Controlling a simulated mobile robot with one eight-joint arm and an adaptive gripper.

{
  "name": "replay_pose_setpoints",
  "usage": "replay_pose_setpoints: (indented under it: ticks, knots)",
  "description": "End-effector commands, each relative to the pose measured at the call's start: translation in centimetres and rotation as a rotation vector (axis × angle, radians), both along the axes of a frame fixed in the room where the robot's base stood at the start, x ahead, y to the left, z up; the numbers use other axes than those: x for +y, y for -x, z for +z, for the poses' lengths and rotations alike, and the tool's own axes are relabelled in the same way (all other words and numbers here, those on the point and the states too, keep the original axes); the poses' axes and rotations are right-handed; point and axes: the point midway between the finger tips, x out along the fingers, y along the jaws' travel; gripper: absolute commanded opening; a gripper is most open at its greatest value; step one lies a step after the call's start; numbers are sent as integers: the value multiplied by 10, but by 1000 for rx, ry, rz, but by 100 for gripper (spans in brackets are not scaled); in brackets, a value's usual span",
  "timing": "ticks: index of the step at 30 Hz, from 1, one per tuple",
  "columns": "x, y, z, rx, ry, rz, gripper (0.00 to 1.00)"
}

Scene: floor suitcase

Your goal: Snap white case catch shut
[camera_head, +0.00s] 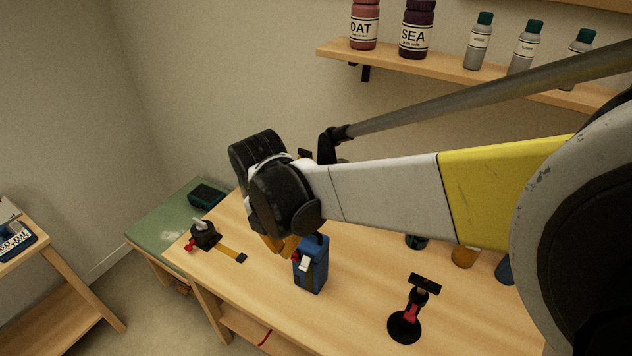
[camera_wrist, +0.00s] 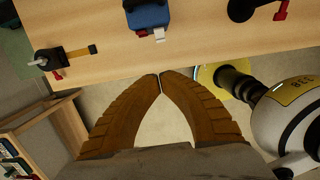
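A blue case (camera_head: 315,272) stands upright on the wooden table below my gripper. A small white catch (camera_head: 305,264) sticks out from its side, beside a small red part; I cannot tell how far the catch stands from the case. In the wrist view, the blue case (camera_wrist: 148,14) is at the top edge, with the white catch (camera_wrist: 159,35) on its near side. My gripper (camera_wrist: 160,78) has its two brown fingers together at the tips with nothing between them. The fingertips (camera_head: 280,246) are partly hidden by my wrist in the head view, and are apart from the catch.
A black clamp with a red lever (camera_head: 204,236) stands left of the case. A black stand with a red handle (camera_head: 407,318) is at the right. Several bottles stand behind. A shelf (camera_head: 440,71) with jars is above. Bare table lies between the case and the stand.

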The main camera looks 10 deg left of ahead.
Motion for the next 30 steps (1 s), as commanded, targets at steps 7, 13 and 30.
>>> replay_pose_setpoints:
  ticks: [7,13,30]
  knots:
    - [-1,-2,-14,0,-1,-2,0]
    - [-3,-6,-54,-1,-1,-3,0]
    - [-16,-39,-123,-1,-1,-3,0]
